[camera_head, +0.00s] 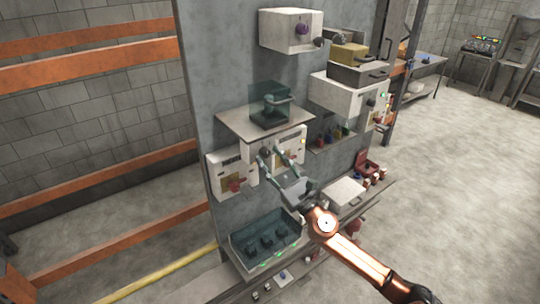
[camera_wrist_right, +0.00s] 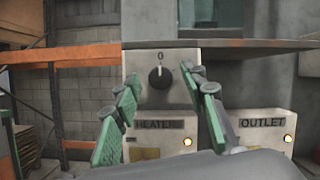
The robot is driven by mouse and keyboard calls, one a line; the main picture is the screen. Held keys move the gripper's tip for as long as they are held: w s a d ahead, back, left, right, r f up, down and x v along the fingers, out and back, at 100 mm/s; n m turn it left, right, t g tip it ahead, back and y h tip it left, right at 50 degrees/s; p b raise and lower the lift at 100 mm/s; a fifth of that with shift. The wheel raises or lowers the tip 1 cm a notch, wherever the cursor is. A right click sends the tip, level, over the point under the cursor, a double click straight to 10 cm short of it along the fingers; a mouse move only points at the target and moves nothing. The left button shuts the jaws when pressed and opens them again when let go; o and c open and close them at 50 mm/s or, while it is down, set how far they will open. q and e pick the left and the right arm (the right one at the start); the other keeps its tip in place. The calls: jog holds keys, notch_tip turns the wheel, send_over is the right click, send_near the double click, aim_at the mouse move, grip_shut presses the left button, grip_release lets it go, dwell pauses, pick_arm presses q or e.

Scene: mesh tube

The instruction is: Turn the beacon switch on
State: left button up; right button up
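A dark rotary knob (camera_wrist_right: 159,77) with a light pointer line and a "0" above it sits on a pale panel in the right wrist view. The pointer is about upright, towards the "0". The label below it, partly covered, seems to read "HEATER" (camera_wrist_right: 158,124). My right gripper (camera_wrist_right: 163,80) is open, with one green-padded finger on each side of the knob; contact cannot be told. In the head view my right gripper (camera_head: 275,154) is at this panel under a shelf. No label reading beacon is legible. My left gripper is not in view.
An "OUTLET" label (camera_wrist_right: 262,123) with a lit lamp is on the right. A shelf (camera_head: 232,121) holding a clear box (camera_head: 268,104) overhangs the panel. A white box with a purple knob (camera_head: 303,29) is above. A clear bin (camera_head: 264,240) is below.

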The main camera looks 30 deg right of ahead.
jog(key=shift+w, duration=0.2)
grip_shut()
dwell(0.4)
